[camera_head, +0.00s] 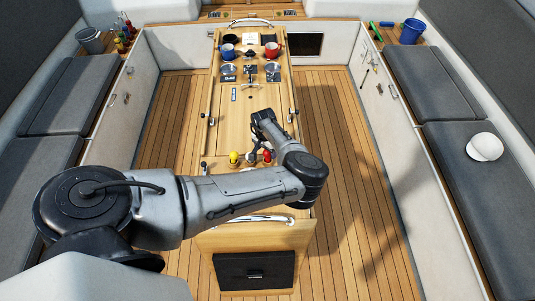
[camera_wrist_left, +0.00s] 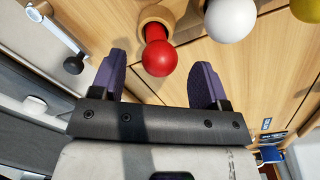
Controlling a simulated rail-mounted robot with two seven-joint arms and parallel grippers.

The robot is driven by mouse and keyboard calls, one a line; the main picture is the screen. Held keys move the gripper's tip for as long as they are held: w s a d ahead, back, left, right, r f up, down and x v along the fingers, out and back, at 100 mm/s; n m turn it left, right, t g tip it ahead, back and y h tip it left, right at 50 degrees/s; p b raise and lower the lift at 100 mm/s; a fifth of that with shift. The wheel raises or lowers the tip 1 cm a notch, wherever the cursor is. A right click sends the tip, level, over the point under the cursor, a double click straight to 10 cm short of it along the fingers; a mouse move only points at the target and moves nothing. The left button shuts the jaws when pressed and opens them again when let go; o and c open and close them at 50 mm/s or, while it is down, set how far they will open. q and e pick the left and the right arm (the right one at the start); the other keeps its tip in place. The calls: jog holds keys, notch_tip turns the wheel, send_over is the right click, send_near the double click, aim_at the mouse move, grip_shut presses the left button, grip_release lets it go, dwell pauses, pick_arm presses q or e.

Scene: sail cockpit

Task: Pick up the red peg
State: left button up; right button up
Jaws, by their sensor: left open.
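The red peg (camera_wrist_left: 157,58) has a round red head and stands in a wooden ring-shaped socket on the table. In the head view, the red peg (camera_head: 267,156) shows partly beside my wrist. My left gripper (camera_wrist_left: 161,62) is open, with its two purple-padded fingers on either side of the red head. No contact with the peg is clear. In the head view, my left gripper (camera_head: 258,157) is low over the table and largely hidden by my own arm. My right gripper is in neither view.
A white round-headed peg (camera_wrist_left: 231,18) is close beside the right finger, with a yellow one (camera_wrist_left: 306,8) beyond it. The yellow peg (camera_head: 234,157) also shows in the head view. A black-knobbed lever (camera_wrist_left: 73,65) is at left. Mugs (camera_head: 227,51) stand at the table's far end.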

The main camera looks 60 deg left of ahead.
pick_arm(q)
jog(key=shift+d+f, duration=0.1)
jog(key=shift+f, duration=0.8)
jog(key=shift+c, duration=0.4)
jog(key=c, duration=0.9)
